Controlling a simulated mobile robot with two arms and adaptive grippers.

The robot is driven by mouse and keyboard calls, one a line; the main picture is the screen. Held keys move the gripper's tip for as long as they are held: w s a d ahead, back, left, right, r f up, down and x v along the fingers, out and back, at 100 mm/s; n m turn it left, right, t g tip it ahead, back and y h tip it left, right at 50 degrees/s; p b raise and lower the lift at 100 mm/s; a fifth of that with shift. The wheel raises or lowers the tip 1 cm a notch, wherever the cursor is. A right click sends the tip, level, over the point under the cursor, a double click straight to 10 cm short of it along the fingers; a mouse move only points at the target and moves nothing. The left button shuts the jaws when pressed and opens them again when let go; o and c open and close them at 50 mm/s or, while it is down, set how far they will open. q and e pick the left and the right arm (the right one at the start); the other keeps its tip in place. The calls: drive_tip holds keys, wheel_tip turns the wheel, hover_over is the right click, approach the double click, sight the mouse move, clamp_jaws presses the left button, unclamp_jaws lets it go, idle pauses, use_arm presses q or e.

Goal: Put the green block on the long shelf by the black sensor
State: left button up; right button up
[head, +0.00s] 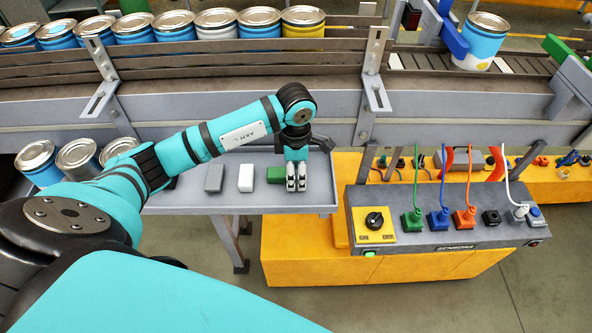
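The green block (275,174) lies on a grey shelf (240,200), in a row to the right of a white block and a grey block. My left gripper (297,186) points down just right of the green block, near the shelf's right end, and partly overlaps it in the picture. Its two fingertips look close together; I cannot tell whether they are shut or touch the block. My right gripper is not in view.
The white block (246,178) and grey block (214,178) stand left of the green one. A roller conveyor (230,65) with several paint cans runs behind. An orange bench (300,262) stands below. Coloured cables rise from the panel's plugs.

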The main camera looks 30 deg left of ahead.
use_arm(q)
drive_tip(key=shift+r, duration=0.5)
wheel_tip(320, 180, up, 11)
drive_tip(key=b, duration=0.3)
drive_tip(key=shift+r+b, duration=0.15)
drive_tip(key=shift+b, duration=0.15)
idle(0.9)
